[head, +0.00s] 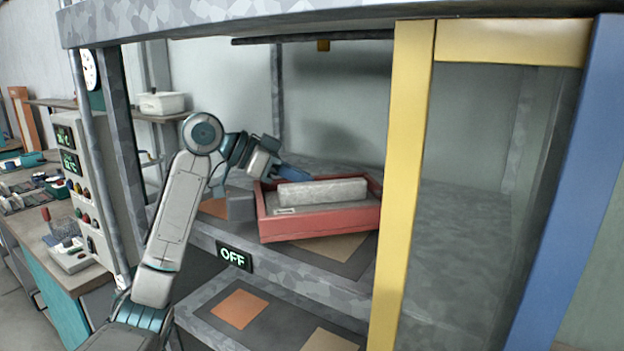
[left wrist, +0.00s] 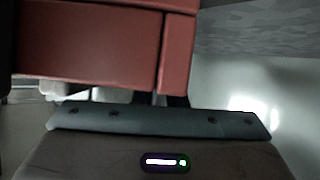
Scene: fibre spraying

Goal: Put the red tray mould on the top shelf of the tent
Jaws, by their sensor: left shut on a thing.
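The red tray mould (head: 318,225) is a shallow red box with a pale grey block in it. In the head view it is tilted over the top shelf (head: 205,230) of the tent. I cannot tell whether its underside touches the shelf. My left gripper (head: 290,176) reaches in from the left and is shut on the tray's far left edge; its fingertips are partly hidden. In the left wrist view the tray's red wall (left wrist: 90,45) fills the upper left, close to the camera. My right gripper is not in view.
A grey block (head: 240,204) stands on the shelf left of the tray. An OFF sign (head: 234,256) is on the shelf's front edge. A yellow post (head: 405,180) stands right of the tray. A lower shelf (head: 270,315) has orange and tan squares. A workbench (head: 40,230) stands at left.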

